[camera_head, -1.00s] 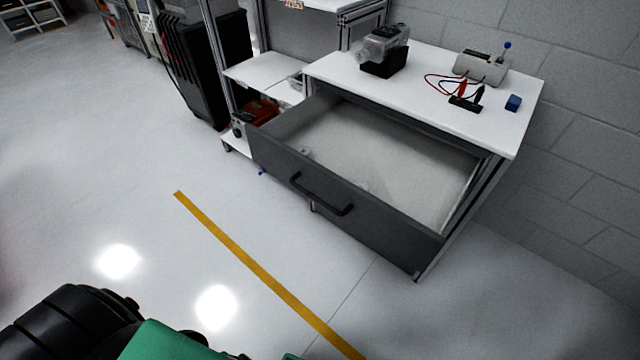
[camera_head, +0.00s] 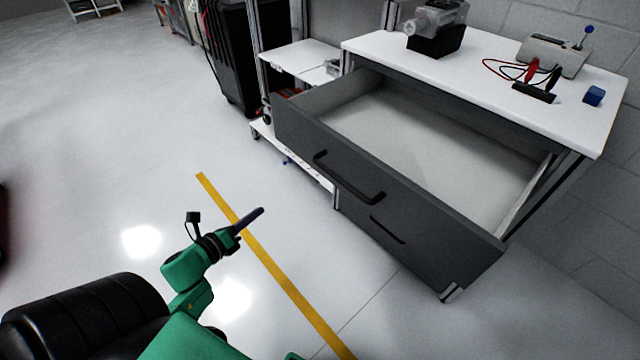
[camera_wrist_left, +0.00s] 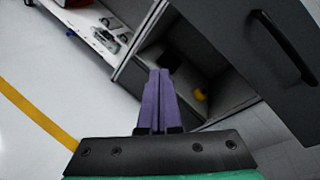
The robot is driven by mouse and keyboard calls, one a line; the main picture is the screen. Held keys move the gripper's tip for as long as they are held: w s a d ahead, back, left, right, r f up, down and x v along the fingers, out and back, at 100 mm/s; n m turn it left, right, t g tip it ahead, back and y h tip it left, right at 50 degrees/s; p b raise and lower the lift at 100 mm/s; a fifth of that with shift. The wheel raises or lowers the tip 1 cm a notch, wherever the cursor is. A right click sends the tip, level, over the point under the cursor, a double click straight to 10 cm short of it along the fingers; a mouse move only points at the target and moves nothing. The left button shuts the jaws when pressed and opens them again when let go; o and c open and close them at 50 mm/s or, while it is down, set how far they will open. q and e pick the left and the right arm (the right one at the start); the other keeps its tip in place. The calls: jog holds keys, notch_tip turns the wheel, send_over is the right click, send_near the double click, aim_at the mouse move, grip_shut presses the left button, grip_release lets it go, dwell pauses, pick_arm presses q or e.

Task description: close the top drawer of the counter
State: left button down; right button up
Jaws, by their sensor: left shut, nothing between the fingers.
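The counter (camera_head: 480,65) has a white top and stands against the wall at the right. Its top drawer (camera_head: 400,190) has a dark grey front and is pulled far out, with its light, empty-looking inside showing. The black bar handle (camera_head: 348,180) is on the drawer front. My left gripper (camera_head: 258,212) is shut and empty, out over the floor in front of and left of the drawer, apart from it. In the left wrist view its purple fingers (camera_wrist_left: 158,98) are together, and the handle (camera_wrist_left: 286,46) shows at upper right. My right gripper is not in view.
On the counter top are a motor-like device (camera_head: 436,28), a grey box (camera_head: 553,56), red and black probes (camera_head: 536,78) and a blue block (camera_head: 594,96). A shelf rack (camera_head: 300,60) stands left of the counter. The floor before the drawer, with a yellow line (camera_head: 270,260), is clear.

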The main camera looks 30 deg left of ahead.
pick_arm(q)
jog(key=d+r+m+t+h+b, duration=0.1)
jog(key=d+r+m+h, duration=0.5)
jog(key=r+m, duration=0.55)
jog(key=y, duration=0.1)
send_near(327, 161)
jog(key=x, duration=0.6)
jog(key=shift+w+d+r, duration=0.1)
jog(key=shift+w+r, duration=0.05)
jog(key=shift+w+d, duration=0.15)
jog(key=shift+w, duration=0.05)
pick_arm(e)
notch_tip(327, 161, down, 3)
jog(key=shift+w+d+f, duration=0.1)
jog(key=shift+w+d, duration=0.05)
